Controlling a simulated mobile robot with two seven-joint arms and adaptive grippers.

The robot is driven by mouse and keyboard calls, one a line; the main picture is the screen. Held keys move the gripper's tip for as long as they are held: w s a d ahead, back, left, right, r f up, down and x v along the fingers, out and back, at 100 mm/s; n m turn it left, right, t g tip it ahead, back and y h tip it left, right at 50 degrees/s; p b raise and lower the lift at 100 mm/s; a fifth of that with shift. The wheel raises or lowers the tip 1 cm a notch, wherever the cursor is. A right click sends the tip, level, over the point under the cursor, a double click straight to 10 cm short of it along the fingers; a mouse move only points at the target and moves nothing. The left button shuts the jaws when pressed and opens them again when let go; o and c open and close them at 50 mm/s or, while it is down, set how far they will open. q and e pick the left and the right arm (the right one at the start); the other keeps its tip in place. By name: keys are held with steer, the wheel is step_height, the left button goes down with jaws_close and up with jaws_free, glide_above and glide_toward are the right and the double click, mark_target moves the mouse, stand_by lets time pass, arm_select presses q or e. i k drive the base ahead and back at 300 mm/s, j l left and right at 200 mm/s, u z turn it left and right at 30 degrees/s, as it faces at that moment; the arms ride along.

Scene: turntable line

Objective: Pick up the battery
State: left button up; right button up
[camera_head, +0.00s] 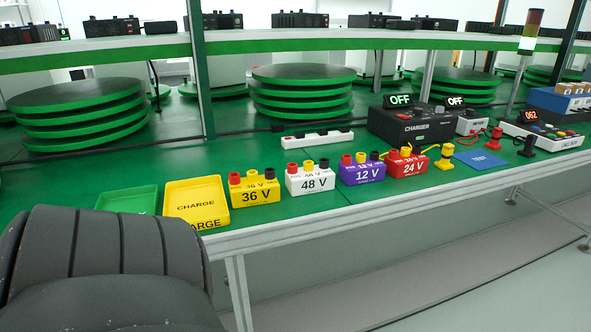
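Several box-shaped batteries stand in a row on the green bench, each with coloured terminals on top. From left to right they are a yellow 36 V battery (255,195), a white 48 V battery (310,183), a purple 12 V battery (361,173) and a red 24 V battery (409,166). The task does not say which one is meant. All four stand upright and look uncovered. Neither of my grippers is in view. A dark grey ribbed part, apparently of my own arm, fills the lower left corner.
A yellow CHARGE tray (218,190) and a green tray (140,190) lie left of the batteries. Behind the row are a white strip (317,141) and a black charger (410,128) reading OFF. A blue mat (480,160) and a call box (552,142) lie right. A shelf (150,50) runs above.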

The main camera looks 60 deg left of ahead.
mark_target(254, 190)
steer(key=u, duration=1.5)
